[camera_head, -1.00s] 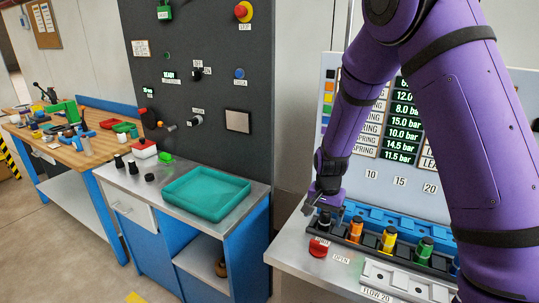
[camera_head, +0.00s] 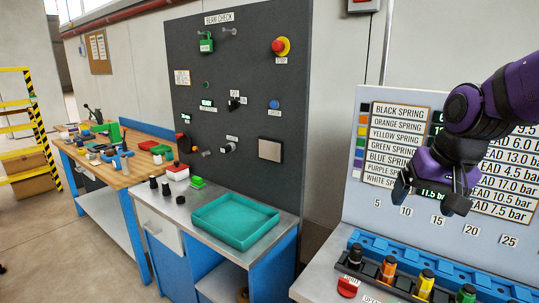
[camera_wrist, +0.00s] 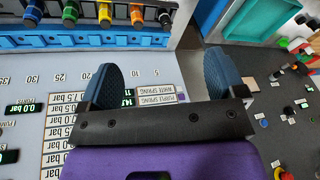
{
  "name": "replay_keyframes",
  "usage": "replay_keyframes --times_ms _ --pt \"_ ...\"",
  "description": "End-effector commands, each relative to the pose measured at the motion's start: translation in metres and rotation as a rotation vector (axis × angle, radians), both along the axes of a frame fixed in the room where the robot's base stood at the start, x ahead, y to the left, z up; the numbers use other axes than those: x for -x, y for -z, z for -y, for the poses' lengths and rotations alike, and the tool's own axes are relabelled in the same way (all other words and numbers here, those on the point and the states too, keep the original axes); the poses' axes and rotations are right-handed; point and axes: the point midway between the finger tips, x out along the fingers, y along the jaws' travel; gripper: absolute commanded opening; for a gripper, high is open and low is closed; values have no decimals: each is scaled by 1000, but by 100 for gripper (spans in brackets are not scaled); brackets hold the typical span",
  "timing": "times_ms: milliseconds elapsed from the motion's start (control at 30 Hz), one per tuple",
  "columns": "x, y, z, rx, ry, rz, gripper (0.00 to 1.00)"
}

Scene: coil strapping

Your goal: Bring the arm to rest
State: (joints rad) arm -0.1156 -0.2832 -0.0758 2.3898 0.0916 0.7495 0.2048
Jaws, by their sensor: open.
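My purple arm is raised at the right of the head view, in front of the spring pressure board (camera_head: 375,150). My gripper (camera_head: 430,193) hangs in front of the board's lower part, above and apart from the blue rack (camera_head: 375,243). In the wrist view the two dark blue finger pads of my gripper (camera_wrist: 162,78) stand wide apart with nothing between them. The rack holds several capped pieces, among them a black one (camera_head: 355,255), an orange one (camera_head: 388,268), a yellow one (camera_head: 424,283) and a green one (camera_head: 466,294).
A red knob (camera_head: 348,287) sits at the front left of the rack. To the left, a teal tray (camera_head: 235,239) lies on a blue cabinet below the dark beam check panel (camera_head: 255,110). A wooden workbench (camera_head: 110,175) stands farther left. The space around my gripper looks clear.

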Motion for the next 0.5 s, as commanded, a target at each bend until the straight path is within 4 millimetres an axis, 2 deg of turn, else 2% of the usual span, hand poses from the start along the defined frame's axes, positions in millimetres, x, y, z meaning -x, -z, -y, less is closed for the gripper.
replay_keyframes --times_ms 33,200,400,500 --pt "13 -10 3 9 -17 25 89" --pt "56 -32 10 52 -79 87 89" --pt "103 -47 18 115 -141 149 89" --pt "120 -50 19 141 -163 169 89"
